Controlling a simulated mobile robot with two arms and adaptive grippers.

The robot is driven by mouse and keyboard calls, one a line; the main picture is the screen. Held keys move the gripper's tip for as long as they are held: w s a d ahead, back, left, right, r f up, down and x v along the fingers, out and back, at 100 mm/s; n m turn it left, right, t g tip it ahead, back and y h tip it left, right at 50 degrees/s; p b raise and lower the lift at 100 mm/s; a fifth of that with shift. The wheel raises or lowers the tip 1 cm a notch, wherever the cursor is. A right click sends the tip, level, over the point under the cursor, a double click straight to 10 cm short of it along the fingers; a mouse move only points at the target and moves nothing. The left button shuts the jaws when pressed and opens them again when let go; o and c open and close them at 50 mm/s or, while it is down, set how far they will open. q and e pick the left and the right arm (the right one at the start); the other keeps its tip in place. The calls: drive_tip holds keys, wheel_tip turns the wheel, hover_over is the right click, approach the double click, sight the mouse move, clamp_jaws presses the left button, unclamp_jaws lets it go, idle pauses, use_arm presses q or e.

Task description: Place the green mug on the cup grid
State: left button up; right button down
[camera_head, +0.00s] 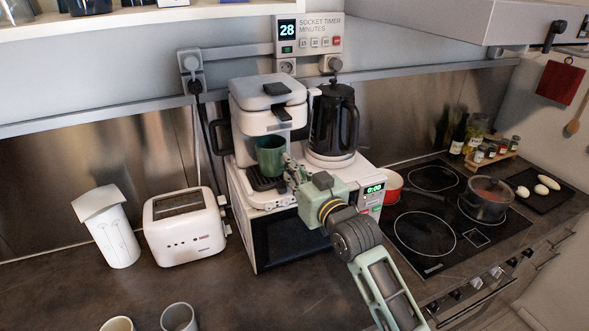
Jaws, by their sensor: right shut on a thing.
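The green mug (269,157) is upright in the bay of the white coffee machine (262,100), under its brewing head. The dark cup grid (261,183) is just below the mug. I cannot tell whether the mug's base touches the grid or hangs slightly above it. My right gripper (287,168) reaches in from the lower right and is shut on the mug at its right side. The gripper hides part of the mug and the right part of the grid. My left gripper is not in view.
A black-and-white kettle (333,125) stands close right of the mug. The coffee machine sits on a white microwave (300,235). A toaster (186,227) stands to the left. Cups (179,317) stand at the front left.

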drive_tip(key=c, duration=1.9)
unclamp_jaws()
drive_tip(key=shift+o, duration=0.2)
drive_tip(key=shift+f, duration=0.1)
drive_tip(key=shift+s, duration=0.1)
drive_tip(key=b+v, duration=0.3)
drive_tip(key=v, duration=0.9)
drive_tip(key=shift+r, duration=0.2)
